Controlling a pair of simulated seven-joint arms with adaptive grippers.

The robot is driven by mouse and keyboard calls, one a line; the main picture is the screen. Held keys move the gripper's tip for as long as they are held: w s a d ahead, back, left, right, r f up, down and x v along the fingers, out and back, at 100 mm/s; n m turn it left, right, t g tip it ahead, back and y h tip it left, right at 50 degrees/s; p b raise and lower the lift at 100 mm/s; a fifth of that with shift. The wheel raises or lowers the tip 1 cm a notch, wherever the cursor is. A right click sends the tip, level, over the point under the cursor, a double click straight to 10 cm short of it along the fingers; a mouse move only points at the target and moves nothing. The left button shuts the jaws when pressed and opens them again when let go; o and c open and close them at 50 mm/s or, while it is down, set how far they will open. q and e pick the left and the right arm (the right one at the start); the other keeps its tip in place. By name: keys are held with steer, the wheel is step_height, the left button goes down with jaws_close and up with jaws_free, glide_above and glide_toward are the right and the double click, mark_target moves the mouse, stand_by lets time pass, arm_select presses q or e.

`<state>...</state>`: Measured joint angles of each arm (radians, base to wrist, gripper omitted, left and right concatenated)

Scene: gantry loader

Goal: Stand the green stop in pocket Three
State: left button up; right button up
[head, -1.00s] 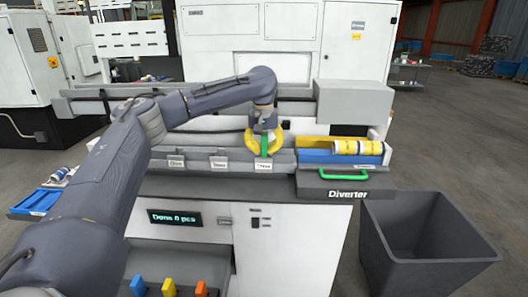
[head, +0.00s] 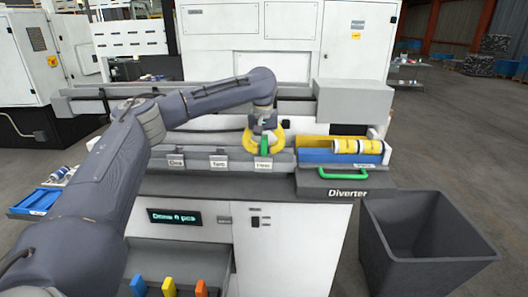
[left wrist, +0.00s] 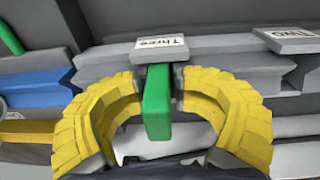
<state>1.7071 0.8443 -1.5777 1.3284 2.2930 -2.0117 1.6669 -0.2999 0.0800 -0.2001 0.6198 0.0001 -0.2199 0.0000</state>
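The green stop (head: 264,145) is a slim upright block at the rail (head: 225,154), just behind the label Three (head: 264,163). My left gripper (head: 264,148) has yellow curved fingers and reaches down over it from above. In the left wrist view the green stop (left wrist: 158,104) stands between the fingertips (left wrist: 159,78), whose grey pads appear to bear on both its sides. Its lower end meets the rail beside the label Three (left wrist: 160,44); how deep it sits in the pocket is hidden. My right gripper is not in view.
Labels One (head: 176,162) and Two (head: 218,162) lie to the left. Blue (head: 138,286), yellow (head: 169,287) and orange (head: 201,288) pieces stand low in front. A dark bin (head: 420,250) stands at right.

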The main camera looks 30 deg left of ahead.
arm_select(q)
steer(key=f, duration=0.3)
steer(key=shift+s+d+g, duration=0.1)
steer(key=shift+s+g, duration=0.2)
steer(key=shift+s, duration=0.1)
step_height(320, 180, up, 15)
steer(key=shift+w, duration=0.1)
steer(key=shift+r, duration=0.1)
steer(key=shift+r, duration=0.95)
step_height(320, 180, up, 6)
glide_above(264, 160)
steer(key=w+a, duration=0.2)
steer(key=shift+w+d, duration=0.15)
stand_by(0.6)
